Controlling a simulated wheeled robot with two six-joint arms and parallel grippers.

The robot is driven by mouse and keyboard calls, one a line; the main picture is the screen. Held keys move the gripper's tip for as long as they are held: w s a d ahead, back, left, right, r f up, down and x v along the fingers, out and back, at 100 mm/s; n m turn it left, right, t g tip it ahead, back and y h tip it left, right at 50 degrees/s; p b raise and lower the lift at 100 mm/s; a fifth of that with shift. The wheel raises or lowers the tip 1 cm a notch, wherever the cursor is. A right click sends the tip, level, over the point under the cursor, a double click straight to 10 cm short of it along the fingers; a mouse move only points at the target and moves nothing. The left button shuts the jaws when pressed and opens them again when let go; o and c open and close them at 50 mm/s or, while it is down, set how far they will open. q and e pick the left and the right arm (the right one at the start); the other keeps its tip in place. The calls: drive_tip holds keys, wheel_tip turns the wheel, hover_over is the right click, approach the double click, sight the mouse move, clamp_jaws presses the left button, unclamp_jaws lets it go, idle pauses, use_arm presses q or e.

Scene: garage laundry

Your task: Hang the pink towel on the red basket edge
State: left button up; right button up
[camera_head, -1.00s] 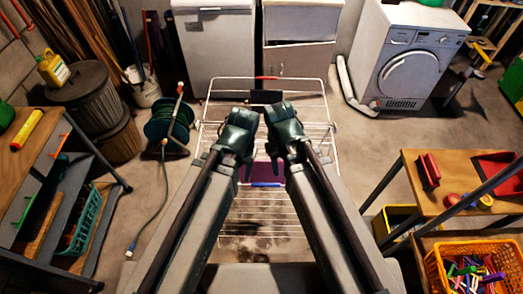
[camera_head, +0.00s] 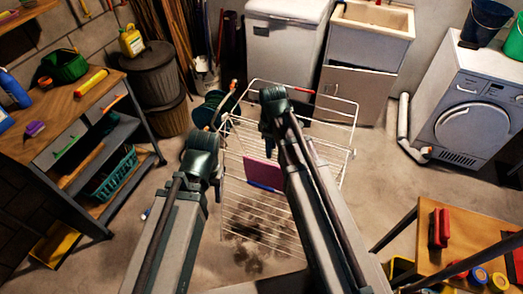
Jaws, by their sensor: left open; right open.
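A magenta-pink cloth (camera_head: 263,173), which looks like the pink towel, hangs on the white wire drying rack (camera_head: 345,150), with a blue strip along its lower edge. My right arm covers part of it. My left gripper (camera_head: 203,147) is open and empty at the left side of the rack, left of the cloth. My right gripper (camera_head: 273,97) is open and empty over the far part of the rack, beyond the cloth in the picture. I see no basket that is clearly red.
A wooden workbench (camera_head: 60,110) with a teal crate (camera_head: 115,172) stands left. A white cabinet (camera_head: 285,45), a sink (camera_head: 372,20) and a washing machine (camera_head: 468,115) line the back. A wooden table (camera_head: 455,212) with a red object (camera_head: 439,228) stands right.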

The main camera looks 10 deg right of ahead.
sight(270, 164)
drive_tip(key=shift+w+a, duration=0.15)
drive_tip(key=shift+f, duration=0.15)
wheel_tip(270, 164, down, 11)
drive_tip(key=b, duration=1.1)
drive_tip(key=shift+w, duration=0.1)
drive_tip(key=shift+c, duration=0.3)
clamp_jaws()
drive_tip(key=shift+r, duration=0.25)
